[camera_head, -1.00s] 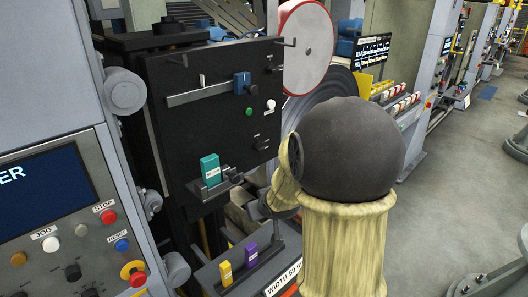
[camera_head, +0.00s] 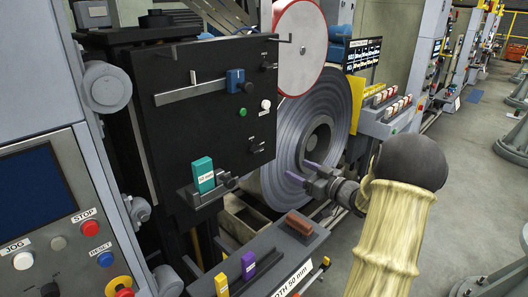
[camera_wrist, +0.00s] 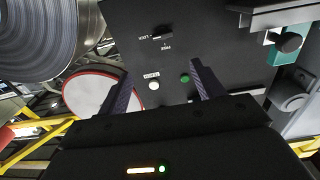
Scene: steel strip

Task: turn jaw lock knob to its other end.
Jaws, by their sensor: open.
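The jaw lock knob (camera_head: 256,146) is a small black knob low on the right side of the black panel (camera_head: 190,125). In the wrist view the knob (camera_wrist: 163,32) shows upside down, with LOCK and FREE labels beside it; its bar looks roughly level there. Which label it points to is hard to tell. My gripper (camera_head: 303,173) is open and empty, right of the panel and in front of the grey coil, apart from the knob. In the wrist view my gripper (camera_wrist: 162,76) has its fingers spread, with the knob beyond them.
A white button (camera_head: 265,104), a green button (camera_head: 242,112) and a blue slider (camera_head: 236,80) are on the panel. A teal block (camera_head: 203,174) sticks out at its lower left. A shelf below holds a brown block (camera_head: 299,222). The steel coil (camera_head: 275,140) stands behind.

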